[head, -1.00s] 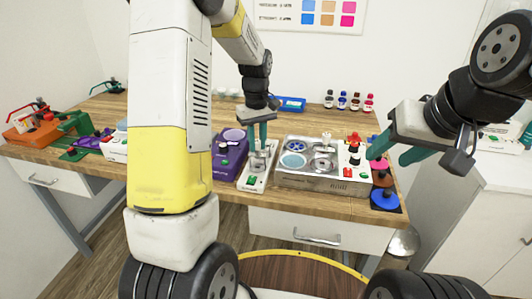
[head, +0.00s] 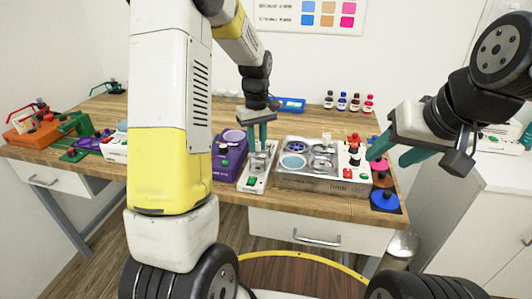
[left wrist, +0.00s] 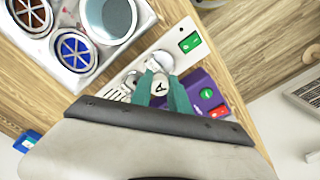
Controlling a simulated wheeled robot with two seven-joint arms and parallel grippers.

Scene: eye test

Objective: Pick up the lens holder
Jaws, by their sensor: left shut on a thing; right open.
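The lens holder shows as a small pale piece with a round face bearing a dark mark (left wrist: 159,88) between the teal fingers in the left wrist view. My left gripper (left wrist: 160,92) is shut on it. In the head view my left gripper (head: 260,146) points down over a narrow white device (head: 254,180) with a green switch. The fingers hide much of the piece, and I cannot tell whether it touches the device. My right gripper (head: 388,157) is open and empty, in the air at the right.
A steel box (head: 310,181) with round discs stands close right of the white device. A purple device (head: 228,170) stands close on its left. Several small bottles (head: 342,102) and a blue tray (head: 291,104) are at the back. Coloured knobs (head: 384,200) stand at the right edge.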

